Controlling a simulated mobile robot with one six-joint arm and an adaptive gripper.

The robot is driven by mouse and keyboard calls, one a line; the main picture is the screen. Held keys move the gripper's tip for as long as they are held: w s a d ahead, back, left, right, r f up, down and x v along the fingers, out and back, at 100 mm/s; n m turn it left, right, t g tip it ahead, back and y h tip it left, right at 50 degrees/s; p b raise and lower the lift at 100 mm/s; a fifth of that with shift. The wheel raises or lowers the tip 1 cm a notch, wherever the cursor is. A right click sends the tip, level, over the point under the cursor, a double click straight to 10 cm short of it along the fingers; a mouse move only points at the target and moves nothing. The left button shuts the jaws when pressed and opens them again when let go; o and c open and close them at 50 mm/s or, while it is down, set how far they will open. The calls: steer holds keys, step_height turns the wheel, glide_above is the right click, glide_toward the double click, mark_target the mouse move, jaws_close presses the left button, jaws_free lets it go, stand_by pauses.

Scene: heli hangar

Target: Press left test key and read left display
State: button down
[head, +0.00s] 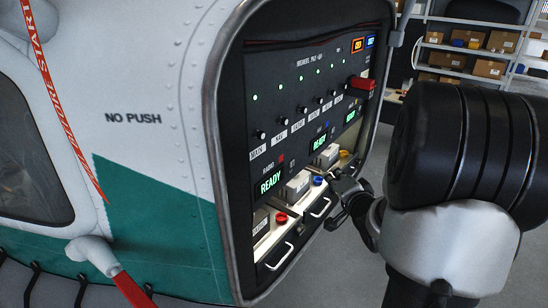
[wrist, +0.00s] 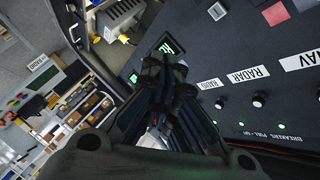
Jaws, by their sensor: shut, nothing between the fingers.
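The avionics panel (head: 310,100) is open in the helicopter's nose in the head view. The left display (head: 270,183) is lit green and reads READY. A small red key (head: 281,158) sits just above its right end. The red key also seems to show at the top of the wrist view (wrist: 275,14). The middle display (head: 320,141) and right display (head: 350,117) also read READY. My gripper (head: 345,187) is shut and empty, in front of the panel's lower right part, right of the left display. In the wrist view its fingers (wrist: 166,65) partly cover a green display (wrist: 168,46).
Below the displays, a lit shelf holds grey boxes (head: 298,187) and red (head: 281,218) and blue round parts. Drawer handles (head: 280,257) stick out beneath. A red block (head: 362,83) projects at the upper right. The bay's metal rim surrounds everything. Shelves with boxes (head: 470,45) stand behind.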

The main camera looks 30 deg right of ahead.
mark_target(292, 164)
steer(key=shift+s, duration=0.2)
steer(key=shift+w, duration=0.1)
steer(key=w+a+b, duration=0.1)
steer(key=w+a, duration=0.2)
steer(key=w, duration=0.5)
steer(key=shift+a+b, duration=0.15)
steer(key=shift+b, duration=0.2)
steer(key=shift+w, duration=0.1)
stand_by(1.1)
steer(key=shift+w+a, duration=0.2)
steer(key=shift+w, duration=0.15)
steer(key=shift+w+a+b, duration=0.1)
steer(key=shift+w+b, duration=0.25)
stand_by(0.8)
steer(key=shift+s, duration=0.1)
steer(key=shift+s+d, duration=0.25)
steer(key=shift+s, duration=0.4)
